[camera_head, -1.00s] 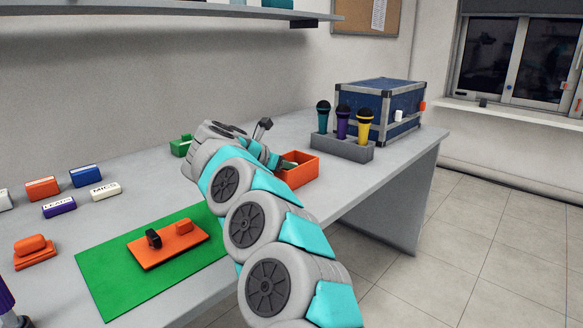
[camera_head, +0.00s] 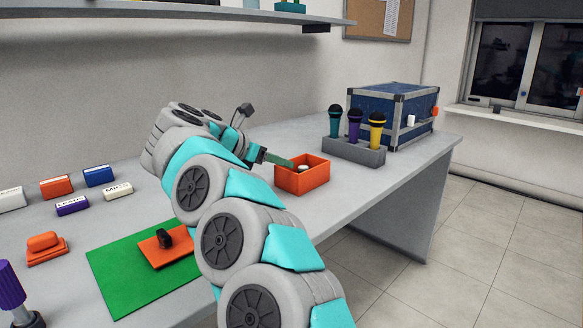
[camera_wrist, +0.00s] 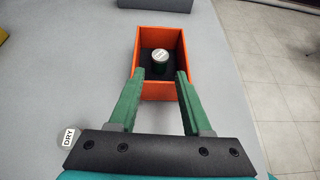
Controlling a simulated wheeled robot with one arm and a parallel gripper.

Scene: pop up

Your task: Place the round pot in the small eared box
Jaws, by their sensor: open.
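An orange open box (camera_head: 315,178) stands on the table in the head view and in the wrist view (camera_wrist: 179,34); I cannot make out ears on it. A small round pot (camera_wrist: 160,66) with a pale, lettered lid and dark green side stands upright inside the box, and its lid shows in the head view (camera_head: 303,167). My gripper (camera_wrist: 161,75) is open, its green fingers spread at the near side of the box. The pot shows between and just beyond the fingertips; contact cannot be told.
A round white "DRY" disc (camera_wrist: 69,136) lies left of my gripper, partly hidden. A grey holder (camera_head: 352,151) with three microphones and a blue case (camera_head: 376,107) stand behind the box. A green mat (camera_head: 127,284) and labelled blocks lie at left. The table edge is close right of the box.

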